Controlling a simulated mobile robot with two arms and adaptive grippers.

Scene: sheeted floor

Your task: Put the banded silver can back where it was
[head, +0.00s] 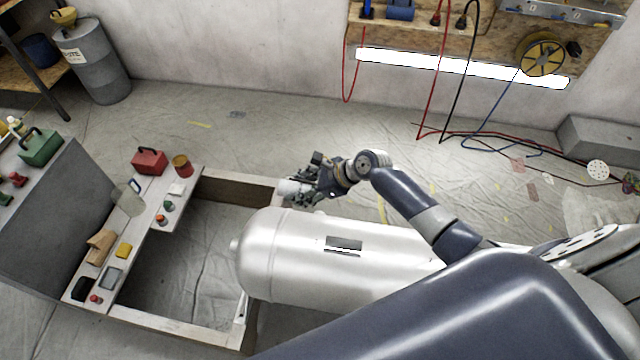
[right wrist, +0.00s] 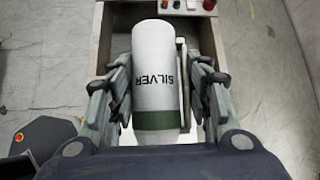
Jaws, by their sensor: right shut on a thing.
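The banded silver can (right wrist: 154,60) is a pale cylinder with dark "SILVER" lettering and a dark green band, large in the right wrist view. My right gripper (right wrist: 153,105) has its fingers on both sides of it and is shut on it. In the head view the can (head: 291,187) is small and pale at the tip of my right gripper (head: 304,190). The gripper is over the far right corner of a wooden frame (head: 235,187). Whether the can touches the frame is unclear. My left gripper is not in view.
A large silver cylinder (head: 300,262) shows below my right arm. The frame's left board (head: 140,237) carries a red toolbox (head: 149,161), a brown can (head: 181,166) and several small items. Cables (head: 470,135) hang at the back right.

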